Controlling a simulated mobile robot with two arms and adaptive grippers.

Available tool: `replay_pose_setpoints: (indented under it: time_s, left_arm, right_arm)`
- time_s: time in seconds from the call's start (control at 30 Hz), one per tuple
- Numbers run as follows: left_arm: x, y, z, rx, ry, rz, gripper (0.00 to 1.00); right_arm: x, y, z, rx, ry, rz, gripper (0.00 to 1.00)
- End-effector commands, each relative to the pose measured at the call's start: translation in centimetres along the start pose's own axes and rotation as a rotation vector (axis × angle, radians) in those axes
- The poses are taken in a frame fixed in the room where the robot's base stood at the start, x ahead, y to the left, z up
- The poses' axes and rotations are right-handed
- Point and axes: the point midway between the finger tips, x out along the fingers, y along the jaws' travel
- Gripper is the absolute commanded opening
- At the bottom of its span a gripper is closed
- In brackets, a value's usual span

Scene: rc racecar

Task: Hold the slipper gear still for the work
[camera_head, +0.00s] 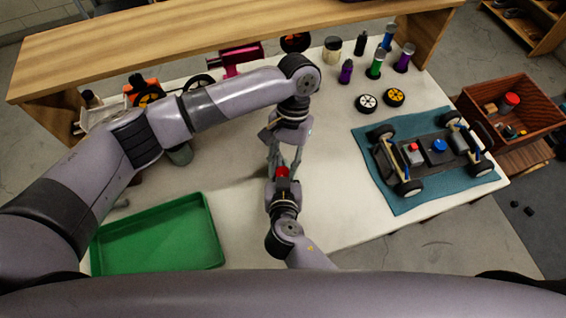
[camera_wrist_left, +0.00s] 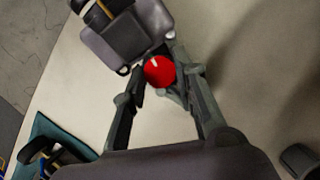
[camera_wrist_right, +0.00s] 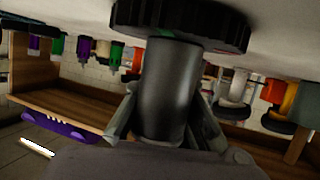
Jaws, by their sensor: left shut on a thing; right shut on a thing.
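My right gripper (camera_wrist_right: 165,135) is shut on a smooth dark cylinder (camera_wrist_right: 167,85). A wide black toothed disc, which I take as the slipper gear (camera_wrist_right: 180,18), sits on the cylinder's end nearer the table. My left gripper (camera_wrist_left: 165,80) comes from the opposite side and is shut around a round red knob (camera_wrist_left: 158,71) with a white mark. In the head view, the red knob (camera_head: 281,172) shows between the two grippers, over the front of the table. I cannot tell how the knob joins the cylinder, as the fingers hide it.
A green tray (camera_head: 160,236) lies at the table's front left. A car chassis (camera_head: 430,152) stands on a teal mat (camera_head: 391,192) at the right. Several bottles, such as a green one (camera_head: 377,64), stand at the back, near two small wheels (camera_head: 366,102). A wooden shelf (camera_head: 200,32) spans the back.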

Motion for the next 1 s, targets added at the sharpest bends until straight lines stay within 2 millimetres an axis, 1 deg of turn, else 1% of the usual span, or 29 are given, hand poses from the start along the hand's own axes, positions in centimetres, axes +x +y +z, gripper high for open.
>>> replay_pose_setpoints:
  time_s: [0.27, 0.3, 0.6, 0.87, 1.0]
  left_arm:
    - [-0.02, -0.08, -0.02, 0.005, 0.0, -0.003, 0.0]
    - [-0.02, -0.08, -0.02, 0.004, 0.0, -0.003, 0.28]
    - [-0.01, -0.05, -0.01, 0.004, 0.0, -0.002, 0.47]
    - [-0.03, -0.03, 0.0, 0.004, 0.0, -0.002, 0.47]
    - [-0.84, 0.0, -0.06, 0.004, 0.001, -0.001, 0.47]
  right_arm:
    - [-0.01, -0.01, 0.0, 0.0, 0.0, 0.0, 0.0]
    - [-0.01, -0.01, 0.0, 0.0, 0.0, 0.0, 0.0]
    - [-0.01, -0.01, -0.01, 0.0, 0.0, 0.0, 0.0]
    - [-0.01, -0.01, -0.02, 0.0, 0.0, 0.0, 0.0]
    - [-0.01, -0.01, -0.03, 0.0, 0.001, 0.0, 0.0]
